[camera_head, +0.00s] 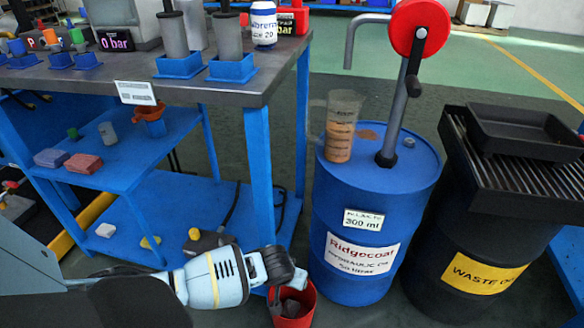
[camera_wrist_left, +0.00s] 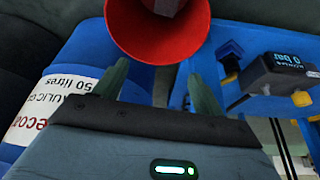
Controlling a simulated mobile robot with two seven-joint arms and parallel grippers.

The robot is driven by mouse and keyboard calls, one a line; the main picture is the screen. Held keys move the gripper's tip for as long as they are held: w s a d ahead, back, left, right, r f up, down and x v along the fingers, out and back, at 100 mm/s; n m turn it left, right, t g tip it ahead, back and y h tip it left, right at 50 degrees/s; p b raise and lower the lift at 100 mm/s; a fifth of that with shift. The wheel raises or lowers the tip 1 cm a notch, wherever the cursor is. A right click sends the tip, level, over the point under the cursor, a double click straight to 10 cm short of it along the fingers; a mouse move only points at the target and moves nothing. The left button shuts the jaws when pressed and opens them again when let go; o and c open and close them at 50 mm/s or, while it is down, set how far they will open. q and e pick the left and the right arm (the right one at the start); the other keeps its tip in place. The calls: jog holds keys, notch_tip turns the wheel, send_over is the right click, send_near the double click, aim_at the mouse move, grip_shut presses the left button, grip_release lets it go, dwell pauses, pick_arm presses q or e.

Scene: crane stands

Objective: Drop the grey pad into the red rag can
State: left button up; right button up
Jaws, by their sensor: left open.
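The red rag can (camera_head: 303,314) stands on the floor beside the blue drum, at the bottom of the head view. Its red rim (camera_wrist_left: 118,25) also fills the top of the left wrist view. A grey piece (camera_head: 291,308) shows in the can's mouth, and a pale patch shows inside it in the wrist view; its full shape is hidden, but it looks like the grey pad. My left gripper (camera_wrist_left: 156,72) is open, with nothing between its fingers. In the head view it is at the can's mouth, partly covering it. My right gripper is out of view.
A blue hydraulic oil drum (camera_head: 352,283) with a pump stands right of the can. A blue workbench (camera_head: 262,165) stands left and behind, with a greyish pad (camera_head: 51,158), a reddish pad (camera_head: 83,163) and a pale pad (camera_head: 106,230) on its shelves. A black waste drum (camera_head: 440,255) stands far right.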

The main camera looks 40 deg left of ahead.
pick_arm(q)
jog(key=p+v, duration=0.4)
jog(key=v, duration=0.3)
jog(key=shift+s+r, duration=0.15)
jog(key=shift+r, duration=0.2)
dwell(0.4)
